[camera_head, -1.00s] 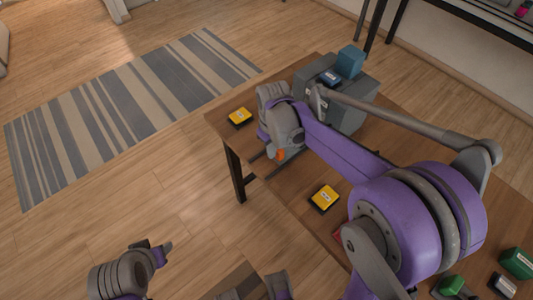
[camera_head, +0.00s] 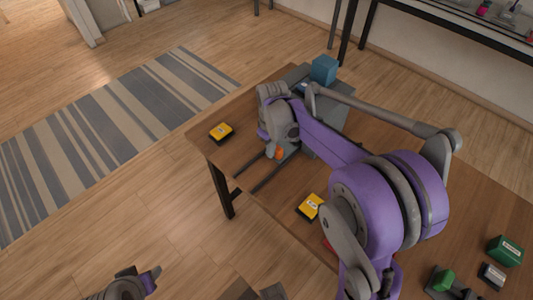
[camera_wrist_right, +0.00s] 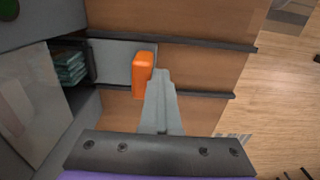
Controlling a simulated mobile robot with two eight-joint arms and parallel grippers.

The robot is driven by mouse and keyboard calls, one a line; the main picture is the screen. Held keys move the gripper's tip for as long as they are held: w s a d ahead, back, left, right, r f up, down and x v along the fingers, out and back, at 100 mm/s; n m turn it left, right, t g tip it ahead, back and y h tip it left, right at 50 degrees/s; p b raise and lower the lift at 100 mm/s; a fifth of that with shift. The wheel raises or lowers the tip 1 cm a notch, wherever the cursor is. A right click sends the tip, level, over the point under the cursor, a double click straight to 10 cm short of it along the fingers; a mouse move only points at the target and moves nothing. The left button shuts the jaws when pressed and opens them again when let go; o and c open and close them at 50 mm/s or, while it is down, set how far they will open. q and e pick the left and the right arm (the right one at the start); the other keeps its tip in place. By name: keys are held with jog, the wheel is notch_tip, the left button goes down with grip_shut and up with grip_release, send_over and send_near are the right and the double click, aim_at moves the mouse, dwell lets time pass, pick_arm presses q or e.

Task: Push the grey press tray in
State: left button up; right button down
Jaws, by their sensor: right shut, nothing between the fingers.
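The press (camera_head: 330,127) is a grey machine at the far end of the wooden table. Its grey tray (camera_wrist_right: 108,60) sticks partly out of the opening, between two dark rails, in the right wrist view. In the head view my right gripper (camera_head: 274,150) partly hides the tray. My left gripper (camera_head: 138,277) is low at the left, cut by the frame.
Greenish packets (camera_wrist_right: 68,65) lie inside the press opening. A blue block (camera_head: 324,69) is on the press. Yellow boxes (camera_head: 221,132) (camera_head: 310,206) lie on the table (camera_head: 210,150). Green items (camera_head: 504,250) are at the near right. The rails' outer stretch is clear.

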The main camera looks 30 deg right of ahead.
jog(key=shift+w+d, duration=0.3)
jog(key=shift+d, duration=0.5)
jog(key=shift+a, duration=0.1)
dwell(0.3)
jog(key=shift+s+a, duration=0.2)
jog(key=shift+a, duration=0.3)
notch_tip(320, 180, up, 7)
jog(key=p, duration=0.4)
